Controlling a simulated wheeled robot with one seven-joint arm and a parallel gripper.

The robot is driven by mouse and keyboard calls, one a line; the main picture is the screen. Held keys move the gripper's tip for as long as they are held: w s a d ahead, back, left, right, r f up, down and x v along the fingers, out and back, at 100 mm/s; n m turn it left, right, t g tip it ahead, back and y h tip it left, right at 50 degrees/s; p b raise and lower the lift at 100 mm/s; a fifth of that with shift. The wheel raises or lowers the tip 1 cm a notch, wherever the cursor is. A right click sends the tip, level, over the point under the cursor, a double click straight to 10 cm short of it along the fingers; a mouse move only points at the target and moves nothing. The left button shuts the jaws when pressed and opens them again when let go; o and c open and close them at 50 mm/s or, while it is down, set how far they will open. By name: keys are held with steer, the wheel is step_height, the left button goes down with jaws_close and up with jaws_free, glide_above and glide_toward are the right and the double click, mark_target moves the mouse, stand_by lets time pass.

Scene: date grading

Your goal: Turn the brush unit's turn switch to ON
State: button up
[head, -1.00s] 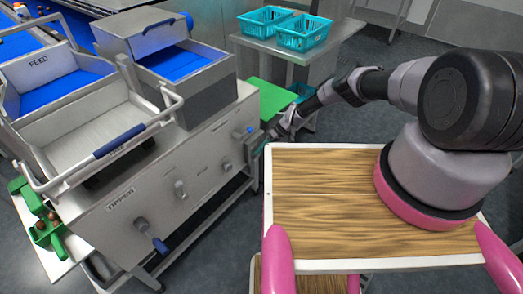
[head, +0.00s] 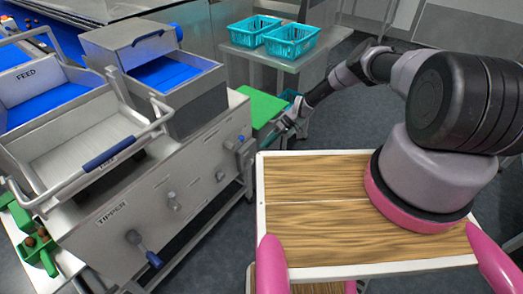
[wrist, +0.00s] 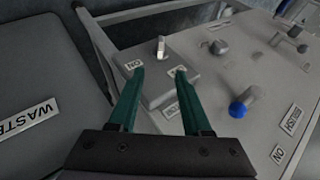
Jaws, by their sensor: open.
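A small pale turn switch (wrist: 161,47) stands on a grey box in the wrist view, with an ON label (wrist: 134,65) beside it. More labels lie on the box near my fingers, too unclear to read surely. My gripper (wrist: 159,71) is open and empty, its two green fingers spread, their tips close to the box and just short of the switch in the picture. I cannot tell whether they touch the box. In the head view my gripper (head: 270,138) is at the right end of the machine, by the grey switch box (head: 245,154). The switch's exact angle is unclear.
A blue knob (wrist: 238,108) and other controls are on the panel to the right. A dark WASTE lid (wrist: 35,110) is at left. In the head view, a wooden-topped surface (head: 310,220) is in front; teal baskets (head: 290,42) stand on a table behind.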

steer(key=shift+d+r, duration=0.25)
steer(key=shift+r, duration=0.05)
steer(key=shift+w, duration=0.1)
